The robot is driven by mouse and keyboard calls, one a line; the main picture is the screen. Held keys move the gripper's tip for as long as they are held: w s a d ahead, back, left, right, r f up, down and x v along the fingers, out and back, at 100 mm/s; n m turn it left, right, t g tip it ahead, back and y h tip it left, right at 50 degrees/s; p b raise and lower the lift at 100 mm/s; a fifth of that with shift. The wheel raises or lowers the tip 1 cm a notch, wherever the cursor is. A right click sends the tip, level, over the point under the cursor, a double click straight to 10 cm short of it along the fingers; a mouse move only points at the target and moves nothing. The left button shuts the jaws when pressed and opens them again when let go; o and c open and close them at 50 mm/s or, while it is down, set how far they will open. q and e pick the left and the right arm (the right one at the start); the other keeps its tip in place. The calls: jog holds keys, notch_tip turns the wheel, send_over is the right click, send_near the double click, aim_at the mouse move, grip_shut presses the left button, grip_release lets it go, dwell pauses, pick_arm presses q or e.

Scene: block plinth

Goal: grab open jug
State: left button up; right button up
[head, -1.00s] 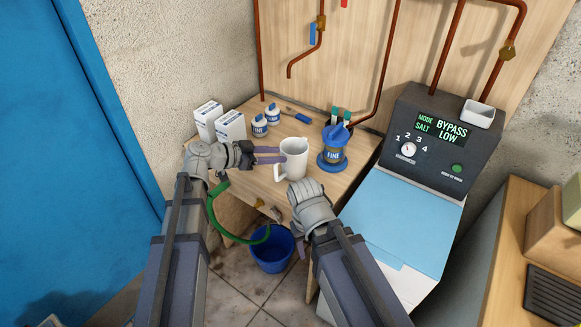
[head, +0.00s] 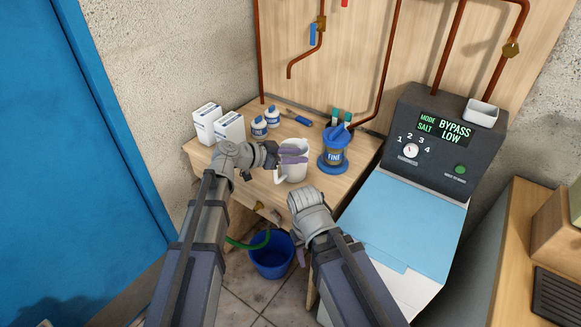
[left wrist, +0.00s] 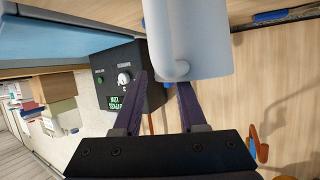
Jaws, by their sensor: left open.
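The white open jug (head: 295,174) stands on the wooden bench top, its handle to the left. My left gripper (head: 294,155) is open, with its purple fingers across the upper part of the jug in the head view. In the left wrist view the jug (left wrist: 197,40) is just beyond the open fingers (left wrist: 161,80), its handle in line with the gap; I cannot tell whether they touch. My right gripper (head: 300,256) hangs low beside the bench front, mostly hidden by its own wrist.
White cartons (head: 229,128) and small bottles (head: 259,128) stand behind left. A blue bucket (head: 271,262) is on the floor below. The dark control unit (head: 440,145) is at right.

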pick_arm(q)
grip_shut()
dwell(1.3)
